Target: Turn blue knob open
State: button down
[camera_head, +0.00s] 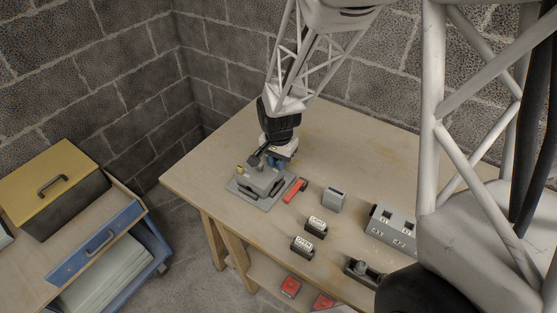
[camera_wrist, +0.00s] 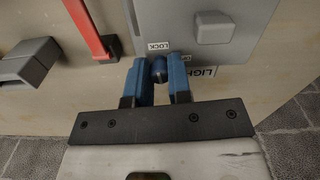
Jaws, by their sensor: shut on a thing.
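The blue knob (camera_wrist: 160,70) is on the edge of a grey panel (camera_wrist: 170,25) in the wrist view, beside a "LOCK" label. My gripper (camera_wrist: 160,78) has its two blue fingers on either side of the knob and is shut on it. The knob is partly hidden between the fingers. In the head view, my gripper (camera_head: 279,161) is at the back of the grey device (camera_head: 262,182) on the wooden table. The knob cannot be made out there.
A red-handled lever (camera_head: 295,190) stands just right of the device. Several grey blocks and labelled counters, such as this one (camera_head: 316,227), stand farther right. A yellow-lidded box (camera_head: 55,180) is on a separate cart at left. The table's back area is clear.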

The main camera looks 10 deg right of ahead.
jog(key=n, duration=0.3)
jog(key=shift+n, duration=0.4)
jog(key=n, duration=0.4)
jog(key=shift+n, duration=0.3)
jog(key=n, duration=0.4)
jog(key=shift+n, duration=2.3)
jog(key=c, duration=1)
grip_release()
jog(key=shift+c, duration=0.2)
jog(key=shift+r, duration=3.9)
